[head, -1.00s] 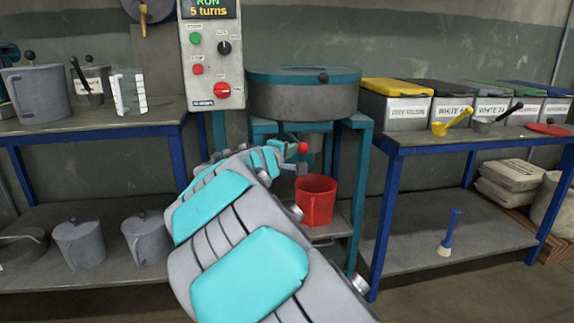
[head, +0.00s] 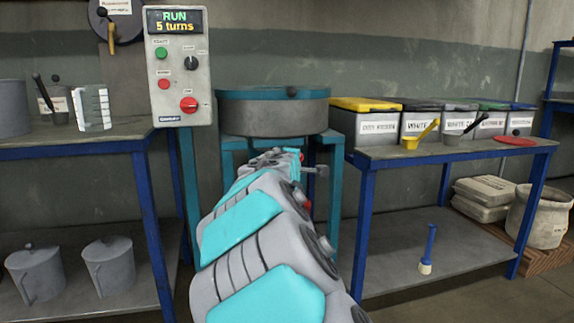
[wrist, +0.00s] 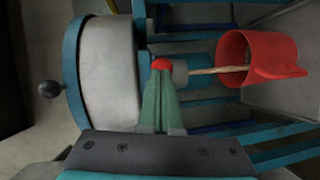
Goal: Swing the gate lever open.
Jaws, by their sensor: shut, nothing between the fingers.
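The mixer (head: 272,112) is a grey drum with a teal rim on a teal stand. In the wrist view, turned sideways, the gate lever's red knob (wrist: 161,64) is at the tips of my gripper (wrist: 161,82). The green fingers are shut with nothing between them; whether they touch the knob is unclear. A thin brownish stream (wrist: 218,70) runs from the grey outlet (wrist: 181,73) into the red jug (wrist: 262,58). In the head view my arm hides the gripper and most of the jug.
A control box (head: 180,65) showing "RUN 5 turns" hangs left of the mixer. The left bench (head: 70,140) holds containers. The right bench (head: 450,150) carries lidded bins, scoops and a red disc; a brush (head: 428,250) stands on its lower shelf.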

